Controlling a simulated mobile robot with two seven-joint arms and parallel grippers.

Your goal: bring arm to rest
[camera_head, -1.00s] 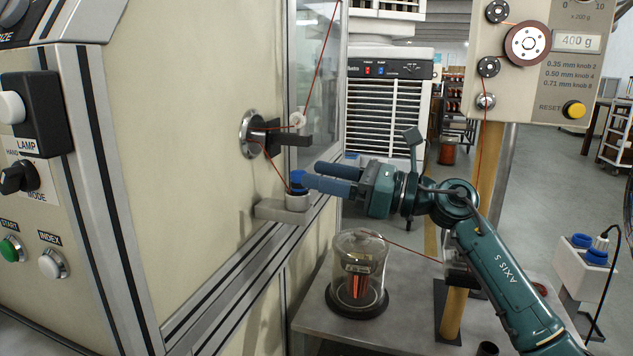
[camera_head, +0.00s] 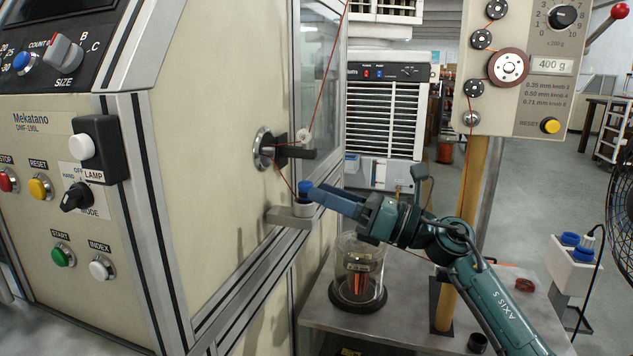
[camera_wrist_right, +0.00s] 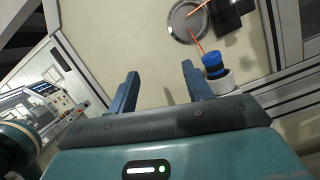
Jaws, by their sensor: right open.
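My right gripper (camera_head: 328,197) is in the head view, in front of the cream machine (camera_head: 215,150), with its fingers toward a blue-capped white post (camera_head: 304,208) on a small ledge. In the right wrist view its two fingers (camera_wrist_right: 158,72) are spread apart with nothing between them. The blue cap (camera_wrist_right: 214,63) shows there just to the right of the right finger, outside the gap; whether they touch I cannot tell. A thin copper-red wire runs from the cap to the round flange (camera_wrist_right: 183,22). My left gripper is not in view.
A glass jar (camera_head: 345,250) with a copper-coloured part inside stands on the grey table (camera_head: 395,325) below my right arm. A tan post (camera_head: 474,180) carries the tension panel (camera_head: 545,75). A black fan guard (camera_head: 622,215) is at the right edge. Floor shows beyond.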

